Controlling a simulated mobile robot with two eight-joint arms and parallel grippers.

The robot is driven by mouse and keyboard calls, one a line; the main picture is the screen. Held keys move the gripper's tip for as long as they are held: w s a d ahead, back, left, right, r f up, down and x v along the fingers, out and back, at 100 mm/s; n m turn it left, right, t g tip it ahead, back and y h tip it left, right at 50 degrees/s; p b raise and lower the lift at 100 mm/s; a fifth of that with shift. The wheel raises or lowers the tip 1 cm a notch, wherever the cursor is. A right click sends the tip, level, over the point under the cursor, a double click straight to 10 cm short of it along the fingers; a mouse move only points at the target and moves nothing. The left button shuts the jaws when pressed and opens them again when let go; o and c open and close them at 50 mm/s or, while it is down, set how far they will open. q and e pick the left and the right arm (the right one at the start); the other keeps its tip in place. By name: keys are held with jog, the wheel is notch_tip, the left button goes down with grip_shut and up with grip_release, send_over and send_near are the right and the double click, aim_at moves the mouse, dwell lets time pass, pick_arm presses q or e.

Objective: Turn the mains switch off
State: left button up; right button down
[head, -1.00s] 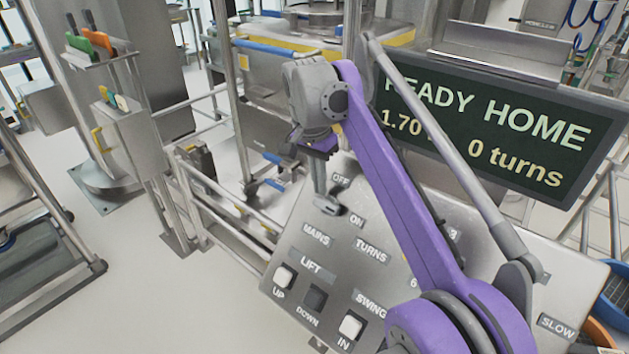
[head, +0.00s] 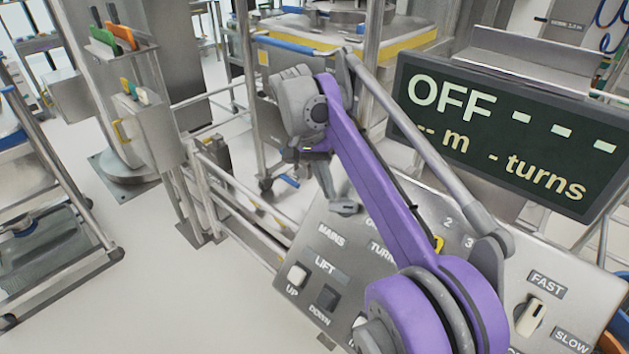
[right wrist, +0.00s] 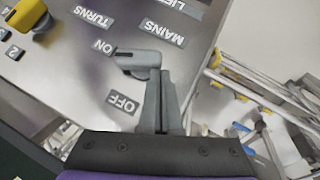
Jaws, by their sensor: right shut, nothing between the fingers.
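The mains switch, a grey lever knob (right wrist: 140,60), sits on the metal control panel (head: 400,205) beside the ON, OFF and MAINS labels. In the right wrist view its dark-marked end lies near the ON label (right wrist: 103,46); the OFF label (right wrist: 123,103) is below. My right gripper (right wrist: 163,76) is shut and empty, its fingertips against or very close to the knob's other end; contact is hard to tell. In the head view my right gripper (head: 333,195) is over the switch (head: 345,208). The display (head: 505,135) reads OFF with dashes. My left gripper is out of view.
A yellow knob (right wrist: 28,18) stands by the TURNS label. LIFT buttons (head: 297,275) and a FAST/SLOW knob (head: 531,315) are also on the panel. Metal rails (head: 235,195) run left of it.

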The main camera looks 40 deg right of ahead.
jog(key=shift+w+a+f, duration=0.1)
jog(key=shift+a+f, duration=0.05)
jog(key=shift+a, duration=0.1)
jog(key=shift+w+a+f+p, duration=0.1)
jog(key=shift+a+f+p, duration=0.25)
jog(key=shift+f+p, duration=0.1)
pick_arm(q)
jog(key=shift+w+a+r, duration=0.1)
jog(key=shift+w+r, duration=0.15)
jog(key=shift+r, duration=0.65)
pick_arm(e)
jog(key=shift+a+f, duration=0.55)
jog(key=shift+f, duration=0.15)
jog(key=shift+s, duration=0.2)
jog(key=shift+s+d+r, duration=0.15)
jog(key=shift+s, duration=0.1)
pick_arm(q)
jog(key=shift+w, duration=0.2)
pick_arm(e)
jog(key=shift+s+d, duration=0.1)
jog(key=shift+s, duration=0.05)
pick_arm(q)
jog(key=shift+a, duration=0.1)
pick_arm(e)
jog(key=shift+r, duration=0.1)
